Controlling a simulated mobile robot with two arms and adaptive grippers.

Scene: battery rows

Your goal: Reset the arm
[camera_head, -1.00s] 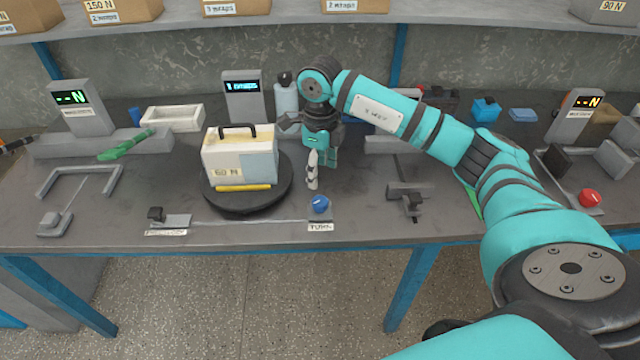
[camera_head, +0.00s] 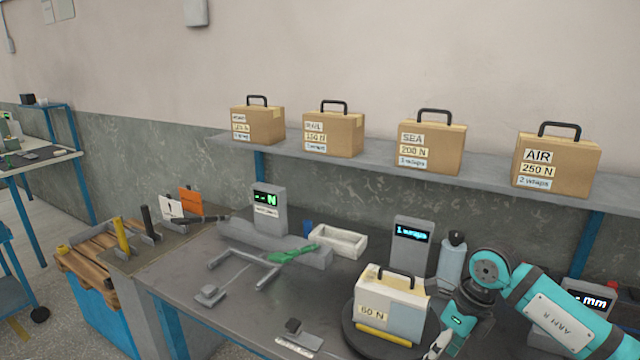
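My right arm (camera_head: 560,310) comes in from the right, teal with dark bands. Its wrist bends down at the right of the white case. My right gripper (camera_head: 440,347) is at the bottom edge, beside the turntable, and is partly cut off. I cannot tell whether its fingers are open or shut. The white case (camera_head: 385,318) marked 60 N has a dark handle and a yellow strip at its base, and stands on the dark round turntable (camera_head: 352,332). My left gripper is not in view.
A shelf (camera_head: 380,165) with several labelled boxes, among them the AIR box (camera_head: 555,165), runs above the bench (camera_head: 190,285). A display post (camera_head: 411,245), a bottle (camera_head: 451,262), a white tray (camera_head: 340,241) and a green tool (camera_head: 292,254) stand or lie around the case.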

